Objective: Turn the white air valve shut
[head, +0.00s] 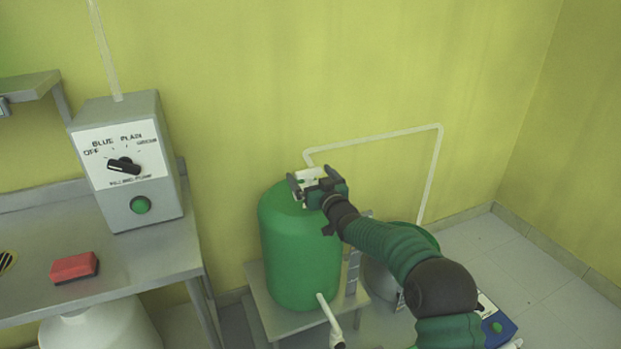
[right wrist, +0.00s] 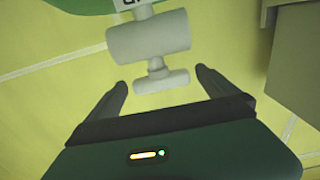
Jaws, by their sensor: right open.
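The white air valve (right wrist: 150,38) shows in the right wrist view as a thick white cylinder with a short stem and a smaller crossbar handle (right wrist: 161,82). In the head view the white valve (head: 308,174) sits on top of the green tank (head: 300,245), partly hidden by my gripper. My right gripper (head: 303,186) is open at the tank's top. In the right wrist view my right gripper's two fingers (right wrist: 162,88) stand on either side of the crossbar handle, with gaps at both ends. My left gripper is not in view.
A white pipe (head: 380,133) runs from the tank's top along the wall. A grey control box (head: 130,160) with a black knob and green button stands on the metal bench (head: 150,260) at left, near a red block (head: 74,268). A stand (head: 265,290) supports the tank.

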